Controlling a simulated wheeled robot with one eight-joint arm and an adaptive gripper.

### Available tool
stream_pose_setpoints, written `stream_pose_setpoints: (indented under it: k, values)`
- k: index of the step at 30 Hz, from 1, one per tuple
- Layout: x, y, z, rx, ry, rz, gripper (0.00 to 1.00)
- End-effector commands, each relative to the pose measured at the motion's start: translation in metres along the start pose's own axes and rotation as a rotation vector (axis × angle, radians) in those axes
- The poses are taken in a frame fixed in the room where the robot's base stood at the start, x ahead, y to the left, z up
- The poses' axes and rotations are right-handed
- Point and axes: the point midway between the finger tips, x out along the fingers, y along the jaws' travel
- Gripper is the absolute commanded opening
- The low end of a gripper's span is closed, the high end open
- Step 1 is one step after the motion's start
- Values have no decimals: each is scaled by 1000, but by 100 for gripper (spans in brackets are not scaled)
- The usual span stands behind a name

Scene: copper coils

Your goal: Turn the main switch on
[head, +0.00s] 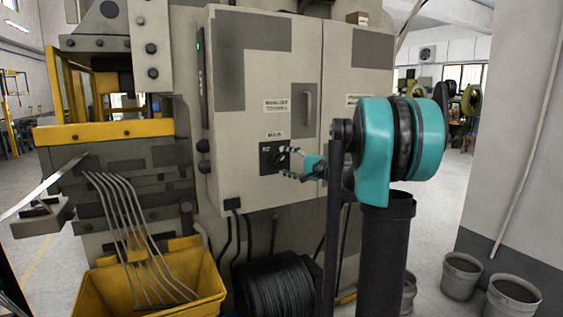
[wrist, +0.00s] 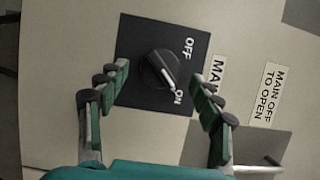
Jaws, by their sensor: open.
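The main switch is a round black knob (wrist: 158,68) on a square black plate (wrist: 135,38) marked OFF and ON, seen close up in the wrist view. Its white pointer line points toward the ON mark. In the head view the switch plate (head: 267,158) is on the front of the grey cabinet (head: 238,185). My gripper (wrist: 162,84) is open, with one finger on each side of the knob and space between finger and knob. In the head view my gripper (head: 287,164) is at the switch, partly covering it. Contact with the panel cannot be told.
A label reading MAIN OFF TO OPEN (wrist: 272,94) and a door handle (head: 307,108) are beside the switch. Grey buckets (head: 461,275) stand on the floor at right.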

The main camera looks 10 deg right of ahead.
Motion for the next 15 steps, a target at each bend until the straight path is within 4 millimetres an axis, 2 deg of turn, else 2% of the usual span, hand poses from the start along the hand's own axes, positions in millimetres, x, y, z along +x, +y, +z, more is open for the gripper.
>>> stream_pose_setpoints:
  k: [3, 9, 15]
  values:
    - [-26, 0, -1, 0, 4, 0, 65]
    - [-66, 0, -1, 0, 5, 0, 65]
    - [-89, 0, 0, 0, 2, 0, 65]
